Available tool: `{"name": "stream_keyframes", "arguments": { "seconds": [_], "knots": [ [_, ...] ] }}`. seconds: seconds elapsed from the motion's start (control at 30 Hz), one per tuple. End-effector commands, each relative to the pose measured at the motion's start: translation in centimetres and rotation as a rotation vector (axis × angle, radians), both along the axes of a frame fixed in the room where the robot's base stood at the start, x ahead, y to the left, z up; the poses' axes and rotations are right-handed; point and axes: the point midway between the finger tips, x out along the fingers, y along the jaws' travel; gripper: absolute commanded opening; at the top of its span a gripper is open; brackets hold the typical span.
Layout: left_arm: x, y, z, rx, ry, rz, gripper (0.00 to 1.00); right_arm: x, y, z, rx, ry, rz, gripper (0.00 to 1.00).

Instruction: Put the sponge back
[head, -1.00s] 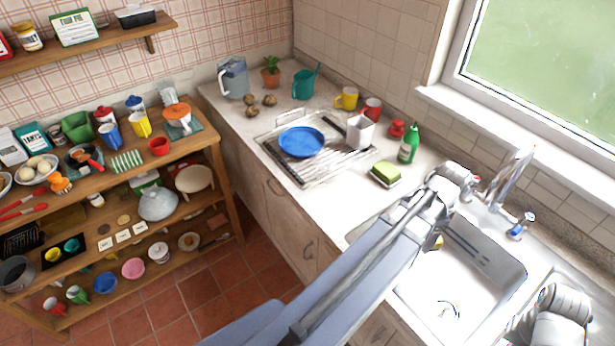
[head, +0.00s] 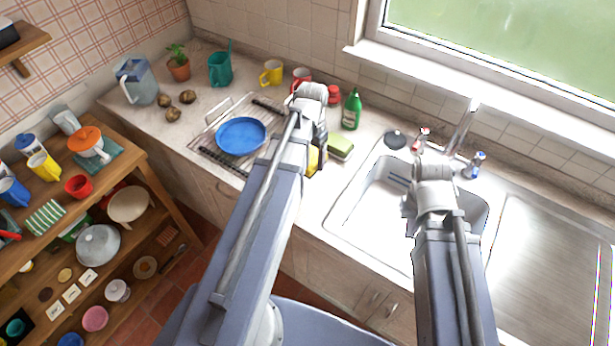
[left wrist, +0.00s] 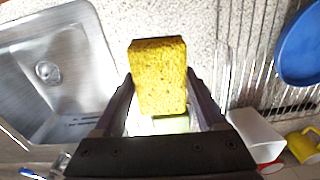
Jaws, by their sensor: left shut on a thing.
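A yellow sponge (left wrist: 158,75) is held between the fingers of my left gripper (left wrist: 160,92). In the head view, a yellow part of the sponge (head: 313,160) shows below my left wrist, above the counter between the rack and the sink. My left gripper (head: 320,150) is mostly hidden there by its own arm. A second, green-topped sponge (head: 340,147) lies just right of it, by the green bottle (head: 352,110). A pale yellow-green patch shows beyond the held sponge in the left wrist view. My right gripper (head: 409,212) is over the sink; its fingers are unclear.
A dish rack (head: 208,152) with a blue plate (head: 241,135) stands to the left. The sink (head: 345,222) with its tap (head: 462,125) is to the right. Mugs and a teal watering can (head: 220,69) stand behind. The drainboard (head: 550,260) is clear.

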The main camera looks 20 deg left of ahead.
Motion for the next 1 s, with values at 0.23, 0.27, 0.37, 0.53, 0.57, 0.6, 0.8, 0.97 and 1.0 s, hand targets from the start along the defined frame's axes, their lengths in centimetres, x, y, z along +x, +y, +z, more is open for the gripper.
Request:
{"name": "stream_keyframes", "arguments": {
  "seconds": [0.23, 0.27, 0.37, 0.53, 0.57, 0.6, 0.8, 0.97, 1.0],
  "knots": [
    [0.4, 0.1, 0.5, 0.0, 0.0, 0.077, 0.29, 0.0, 0.0, 0.5, 0.0, 0.0, 0.0, 0.0],
    [0.4, 0.1, 0.3, 0.0, 0.0, 0.077, 0.29, 0.0, 0.0, 0.3, 0.0, 0.0, 0.0, 0.0],
    [0.4, 0.1, -0.5, 0.0, 0.0, 0.076, 0.29, 0.0, 0.0, -0.5, 0.0, 0.0, 0.0, 0.0],
    [0.4, 0.1, -3.0, 0.0, 0.0, 0.075, 0.29, 0.0, 0.0, -3.0, 0.0, 0.0, 0.0, 0.0],
    [0.4, 0.1, -3.5, 0.0, 0.0, 0.075, 0.29, 0.0, 0.0, -3.5, 0.0, 0.0, -0.001, 0.0],
    [0.4, 0.1, -4.1, 0.0, 0.0, 0.075, 0.29, 0.0, 0.0, -4.1, 0.0, 0.0, -0.001, 0.0],
    [0.4, 0.1, -5.9, 0.0, 0.0, 0.074, 0.29, 0.0, 0.0, -5.9, 0.0, 0.0, -0.002, 0.0],
    [0.4, 0.1, -5.8, 0.0, 0.0, 0.074, 0.29, 0.0, 0.0, -5.8, 0.0, 0.0, -0.002, 0.0],
    [0.4, 0.1, -6.0, 0.0, 0.0, 0.074, 0.29, 0.0, 0.0, -6.0, 0.0, 0.0, -0.002, 0.0]
  ]
}}
